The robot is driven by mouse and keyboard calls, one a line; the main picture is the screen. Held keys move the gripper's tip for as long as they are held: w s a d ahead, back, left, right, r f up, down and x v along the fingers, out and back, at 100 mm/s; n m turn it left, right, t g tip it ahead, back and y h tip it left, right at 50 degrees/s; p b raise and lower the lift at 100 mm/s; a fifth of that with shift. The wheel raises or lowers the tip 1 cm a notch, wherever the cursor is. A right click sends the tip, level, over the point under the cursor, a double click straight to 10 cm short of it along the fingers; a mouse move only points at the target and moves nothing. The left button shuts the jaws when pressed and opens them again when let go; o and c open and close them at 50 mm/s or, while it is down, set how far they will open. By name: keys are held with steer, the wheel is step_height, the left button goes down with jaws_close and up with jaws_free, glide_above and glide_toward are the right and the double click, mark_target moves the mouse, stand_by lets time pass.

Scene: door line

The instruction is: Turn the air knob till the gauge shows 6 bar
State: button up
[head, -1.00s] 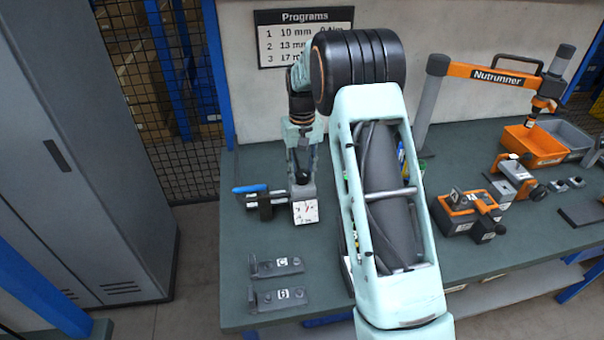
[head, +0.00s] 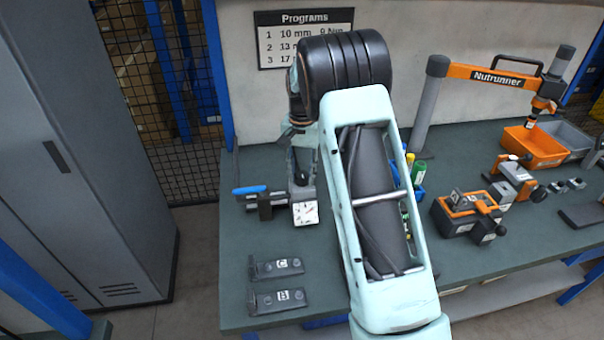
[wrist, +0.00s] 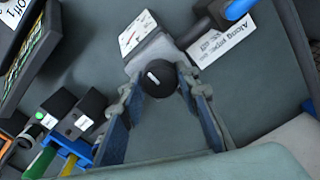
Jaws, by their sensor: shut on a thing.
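The air knob (wrist: 158,78) is a round black knob with a white mark, seen from above in the wrist view. My gripper (wrist: 163,86) has one finger on each side of it and is shut on it. The gauge (wrist: 138,32) has a square white face and stands right beside the knob. Its needle shows in the wrist view, but the scale is too small to read. The gauge also shows in the head view (head: 305,213), on the left part of the bench.
A blue valve lever (head: 250,190) lies left of the gauge, with a label plate (wrist: 222,47) near it. Two dark plates (head: 276,267) lie in front. A grey cabinet (head: 70,150) stands left of the bench.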

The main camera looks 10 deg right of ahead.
mark_target(302, 174)
stand_by(0.3)
steer(key=o, duration=1.1)
steer(key=shift+o, duration=0.2)
step_height(302, 174, up, 12)
